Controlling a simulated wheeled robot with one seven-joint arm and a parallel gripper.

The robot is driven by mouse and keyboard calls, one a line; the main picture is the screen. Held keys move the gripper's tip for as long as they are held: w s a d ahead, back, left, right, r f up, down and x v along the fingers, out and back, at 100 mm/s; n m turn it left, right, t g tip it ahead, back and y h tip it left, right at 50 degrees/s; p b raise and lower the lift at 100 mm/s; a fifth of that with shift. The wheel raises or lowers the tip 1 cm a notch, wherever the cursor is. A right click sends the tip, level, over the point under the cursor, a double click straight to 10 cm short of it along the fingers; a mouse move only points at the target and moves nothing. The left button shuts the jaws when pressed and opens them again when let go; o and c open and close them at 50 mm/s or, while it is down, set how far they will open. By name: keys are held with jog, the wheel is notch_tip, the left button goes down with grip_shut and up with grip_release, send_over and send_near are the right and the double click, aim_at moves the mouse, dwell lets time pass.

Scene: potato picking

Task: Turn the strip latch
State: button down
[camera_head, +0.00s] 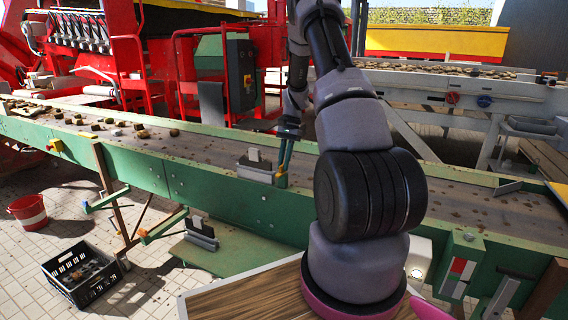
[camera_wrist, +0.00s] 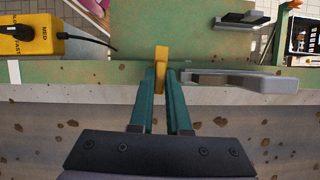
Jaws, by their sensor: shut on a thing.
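A small yellow latch piece (camera_wrist: 161,58), which looks like the strip latch, stands at the conveyor's green edge in the wrist view. My gripper (camera_wrist: 163,75) has two teal fingers, one on each side of this piece, and is shut on it. In the head view my gripper (camera_head: 285,158) reaches down to the conveyor's near side wall, and the yellow piece (camera_head: 281,181) shows just below the fingertips. The latch's lower part and pivot are not clear.
A grey bracket (camera_wrist: 240,81) lies along the edge close beside the fingers. A yellow box (camera_wrist: 35,35) with a black cable is on the other side. The conveyor belt (camera_head: 200,149) carries clods. A black crate (camera_head: 82,272) and red bucket (camera_head: 28,212) stand on the floor.

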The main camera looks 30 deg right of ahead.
jog(key=shift+n, duration=0.5)
jog(key=c, duration=0.9)
grip_release()
jog(key=shift+r, duration=0.15)
jog(key=v, duration=1)
jog(key=shift+w+r, duration=0.25)
jog(key=shift+r, duration=0.05)
